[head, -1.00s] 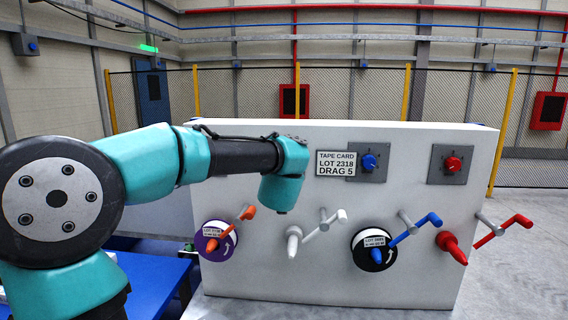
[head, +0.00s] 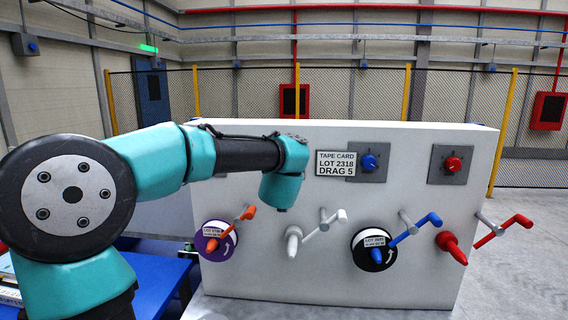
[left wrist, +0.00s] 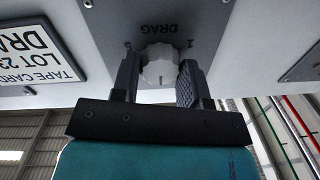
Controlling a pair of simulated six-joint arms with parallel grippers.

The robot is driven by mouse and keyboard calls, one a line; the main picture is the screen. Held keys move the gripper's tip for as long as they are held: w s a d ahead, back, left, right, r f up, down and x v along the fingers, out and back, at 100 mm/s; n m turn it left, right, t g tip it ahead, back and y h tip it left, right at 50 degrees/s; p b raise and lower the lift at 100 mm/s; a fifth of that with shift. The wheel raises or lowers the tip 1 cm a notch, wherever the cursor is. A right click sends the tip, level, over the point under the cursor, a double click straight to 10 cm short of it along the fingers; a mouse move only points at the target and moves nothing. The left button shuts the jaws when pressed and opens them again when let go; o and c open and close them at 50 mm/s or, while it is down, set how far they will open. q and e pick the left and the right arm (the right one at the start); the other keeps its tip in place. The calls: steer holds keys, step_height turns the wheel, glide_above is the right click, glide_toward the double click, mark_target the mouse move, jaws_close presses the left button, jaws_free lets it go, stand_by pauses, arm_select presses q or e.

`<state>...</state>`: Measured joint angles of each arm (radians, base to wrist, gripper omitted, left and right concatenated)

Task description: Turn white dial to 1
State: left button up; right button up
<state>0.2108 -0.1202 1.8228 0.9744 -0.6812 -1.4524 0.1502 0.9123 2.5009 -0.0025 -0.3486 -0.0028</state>
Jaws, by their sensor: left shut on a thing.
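The white dial (left wrist: 160,70) shows in the left wrist view on a grey plate (left wrist: 150,15) marked DRAG, with a 1 at its upper right; the lettering is upside down there. My left gripper (left wrist: 158,62) has a finger on each side of the dial and is shut on it. Which mark the dial points to is too small to tell. In the head view my left arm's wrist hides the dial and the gripper. My right gripper is not in view.
A card (head: 336,163) reading TAPE CARD LOT 2318 DRAG 5 is on the white panel (head: 270,285). Blue (head: 369,162) and red (head: 453,164) dials sit to the right. Several coloured cranks and reels stick out below, close under my left wrist.

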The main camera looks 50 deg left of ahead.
arm_select(q)
steer(key=shift+n, duration=0.4)
steer(key=shift+r+n+t+h, duration=0.15)
steer(key=shift+n+h, duration=0.25)
steer(key=shift+n, duration=5.2)
steer(key=shift+f+n+t+h, duration=0.15)
steer(key=shift+n+h, duration=0.25)
steer(key=shift+n, duration=5.2)
steer(key=shift+r, duration=0.1)
steer(key=o, duration=0.9)
steer(key=shift+s, duration=0.1)
steer(key=v, duration=1.7)
steer(key=shift+d, duration=0.15)
